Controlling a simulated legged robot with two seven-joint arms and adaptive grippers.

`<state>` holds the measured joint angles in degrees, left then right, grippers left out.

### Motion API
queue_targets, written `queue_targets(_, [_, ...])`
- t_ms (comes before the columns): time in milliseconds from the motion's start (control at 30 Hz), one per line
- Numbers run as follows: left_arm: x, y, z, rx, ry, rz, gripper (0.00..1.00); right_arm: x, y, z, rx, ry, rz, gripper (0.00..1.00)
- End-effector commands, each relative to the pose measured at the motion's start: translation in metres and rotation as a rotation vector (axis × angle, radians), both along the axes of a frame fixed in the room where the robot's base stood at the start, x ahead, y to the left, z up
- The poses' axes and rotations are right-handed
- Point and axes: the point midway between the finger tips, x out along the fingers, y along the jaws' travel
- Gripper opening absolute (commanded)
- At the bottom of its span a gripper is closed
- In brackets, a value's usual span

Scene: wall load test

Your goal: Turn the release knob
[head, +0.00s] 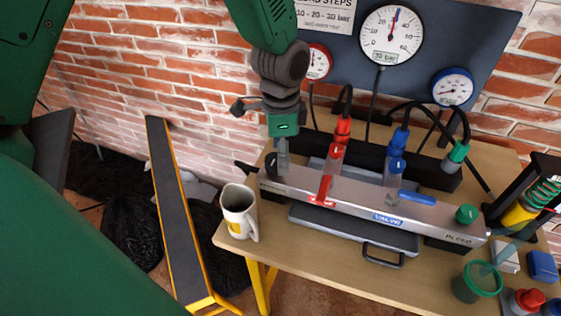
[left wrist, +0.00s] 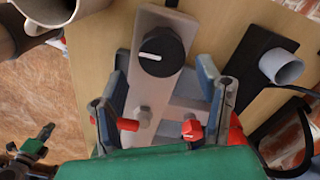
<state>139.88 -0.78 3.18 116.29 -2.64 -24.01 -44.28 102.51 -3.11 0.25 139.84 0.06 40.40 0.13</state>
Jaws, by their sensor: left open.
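The release knob (left wrist: 162,50) is black with a white pointer line and sits on the end of the grey metal manifold bar (left wrist: 150,20). In the head view the knob (head: 270,164) shows at the left end of the bar (head: 340,197), partly hidden by my gripper. My left gripper (head: 283,160) points down at this end. In the left wrist view its two fingers (left wrist: 163,68) are spread, one on each side of the knob, with gaps visible and nothing held. I cannot tell whether the fingertips are level with the knob. My right gripper is not in view.
A red lever (head: 325,187), a blue valve lever (head: 418,198) and a green knob (head: 467,213) stand along the bar. A mug (head: 239,212) stands close by at the table's left edge. Gauges (head: 391,35) hang on the panel behind. A green cup (head: 477,282) stands front right.

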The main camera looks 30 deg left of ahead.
Motion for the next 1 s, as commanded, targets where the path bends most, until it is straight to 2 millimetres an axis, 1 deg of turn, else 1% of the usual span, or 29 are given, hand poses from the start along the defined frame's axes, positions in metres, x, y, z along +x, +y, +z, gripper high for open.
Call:
queue_targets(33, [-0.001, 0.002, -0.009, -0.002, 0.004, 0.002, 0.6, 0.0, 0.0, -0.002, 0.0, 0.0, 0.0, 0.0])
queue_targets(200, [-0.001, 0.006, -0.024, -0.008, 0.001, 0.003, 0.6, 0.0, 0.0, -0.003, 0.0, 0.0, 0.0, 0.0])
queue_targets(333, [-0.001, 0.006, -0.027, -0.008, 0.001, 0.003, 0.6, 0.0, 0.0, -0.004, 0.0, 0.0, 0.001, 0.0])
queue_targets(533, [-0.001, 0.002, -0.026, -0.003, 0.0, 0.001, 0.6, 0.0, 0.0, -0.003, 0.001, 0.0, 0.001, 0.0])
queue_targets(567, [-0.001, 0.002, -0.026, -0.001, 0.0, 0.001, 0.53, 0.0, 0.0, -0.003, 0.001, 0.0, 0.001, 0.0])
queue_targets(600, [-0.001, 0.001, -0.025, -0.001, 0.001, 0.001, 0.39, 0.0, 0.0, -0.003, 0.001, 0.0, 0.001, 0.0])
queue_targets(667, [-0.001, 0.0, -0.025, 0.0, 0.0, 0.001, 0.17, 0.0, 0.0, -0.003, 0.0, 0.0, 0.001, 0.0])
queue_targets(700, [0.0, 0.0, -0.025, 0.001, -0.001, 0.002, 0.11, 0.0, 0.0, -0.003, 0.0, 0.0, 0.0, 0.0])
queue_targets(1000, [0.001, 0.001, -0.025, -0.007, -0.004, 0.0, 0.1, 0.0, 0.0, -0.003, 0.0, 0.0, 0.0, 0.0])
